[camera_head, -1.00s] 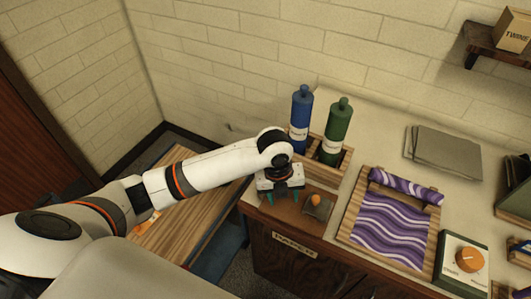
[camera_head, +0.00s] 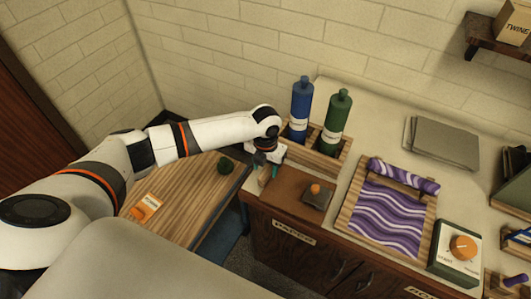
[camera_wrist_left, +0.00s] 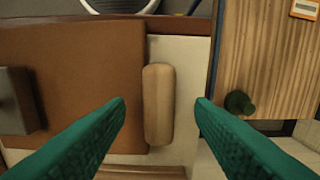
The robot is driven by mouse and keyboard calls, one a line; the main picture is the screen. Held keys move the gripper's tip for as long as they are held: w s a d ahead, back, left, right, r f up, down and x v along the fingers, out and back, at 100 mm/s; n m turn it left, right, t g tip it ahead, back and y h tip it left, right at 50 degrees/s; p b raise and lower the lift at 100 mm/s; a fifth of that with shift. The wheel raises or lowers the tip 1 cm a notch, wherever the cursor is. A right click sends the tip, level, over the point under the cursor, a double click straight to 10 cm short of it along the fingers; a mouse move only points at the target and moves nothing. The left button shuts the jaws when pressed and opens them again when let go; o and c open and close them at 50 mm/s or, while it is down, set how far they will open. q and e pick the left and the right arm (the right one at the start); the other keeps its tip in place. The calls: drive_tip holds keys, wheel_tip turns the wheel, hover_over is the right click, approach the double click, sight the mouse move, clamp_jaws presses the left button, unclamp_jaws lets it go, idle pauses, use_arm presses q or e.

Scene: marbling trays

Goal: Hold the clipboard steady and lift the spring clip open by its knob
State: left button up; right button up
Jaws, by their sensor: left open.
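The brown clipboard (camera_head: 288,190) lies flat on the counter at its front left. Its grey spring clip (camera_head: 318,200) with an orange knob (camera_head: 315,188) is at the board's right side and looks shut. The clip's grey plate also shows at the left of the wrist view (camera_wrist_left: 18,100). My left gripper (camera_head: 268,172) is open at the clipboard's left end. In the left wrist view, its teal fingers (camera_wrist_left: 160,102) stand on either side of a rounded wooden block (camera_wrist_left: 158,110) beside the board's edge, with gaps on both sides. My right gripper is not in view.
Blue (camera_head: 300,110) and green (camera_head: 336,122) bottles stand in a wooden rack behind the clipboard. A purple marbled tray (camera_head: 343,215) and a dial box (camera_head: 438,262) are to the right. A lower wooden table (camera_head: 190,205) is at left, holding a dark green object (camera_head: 226,164).

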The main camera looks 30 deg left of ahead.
use_arm(q)
drive_tip(key=shift+f, duration=1.25)
drive_tip(key=shift+c, duration=0.6)
clamp_jaws()
